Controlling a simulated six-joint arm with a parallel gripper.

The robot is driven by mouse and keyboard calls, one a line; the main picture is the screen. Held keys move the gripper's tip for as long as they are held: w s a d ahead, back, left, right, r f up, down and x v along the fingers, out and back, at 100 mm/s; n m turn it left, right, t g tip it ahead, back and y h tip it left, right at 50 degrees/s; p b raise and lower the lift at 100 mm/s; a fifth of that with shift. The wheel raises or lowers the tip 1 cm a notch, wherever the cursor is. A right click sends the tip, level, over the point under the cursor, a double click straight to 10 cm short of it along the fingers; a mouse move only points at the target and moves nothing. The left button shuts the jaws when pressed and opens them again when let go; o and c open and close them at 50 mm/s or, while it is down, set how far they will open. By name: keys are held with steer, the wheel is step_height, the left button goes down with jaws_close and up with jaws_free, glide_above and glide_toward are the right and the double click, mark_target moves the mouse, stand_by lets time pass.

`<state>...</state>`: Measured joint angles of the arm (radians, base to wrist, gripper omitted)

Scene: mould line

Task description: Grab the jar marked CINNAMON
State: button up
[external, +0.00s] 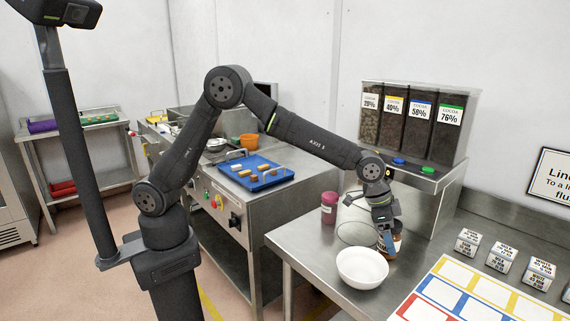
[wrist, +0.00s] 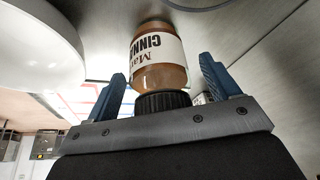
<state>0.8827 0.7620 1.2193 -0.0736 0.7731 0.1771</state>
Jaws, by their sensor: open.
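The cinnamon jar (wrist: 158,62) has a white label, partly readable as "CINN", brown contents and a black lid. In the wrist view it appears upside down between the two blue fingers of my gripper (wrist: 163,78). The fingers are open, with a visible gap on each side of the jar. In the external view my gripper (external: 387,240) is low over the steel table, and only a slice of the jar (external: 396,243) shows beside the fingers. The rest is hidden by my gripper.
A white bowl (external: 362,269) stands close in front of my gripper. A dark red jar (external: 329,208) stands further left, near a round plate or outline (external: 356,233). A grid board (external: 478,292) and small labelled boxes (external: 503,258) lie to the right. Cocoa dispensers (external: 414,121) stand behind.

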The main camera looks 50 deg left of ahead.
steer(key=shift+d+f, duration=0.1)
steer(key=shift+f, duration=0.2)
steer(key=shift+r, duration=0.1)
steer(key=c, duration=1.2)
steer(key=shift+w, duration=0.1)
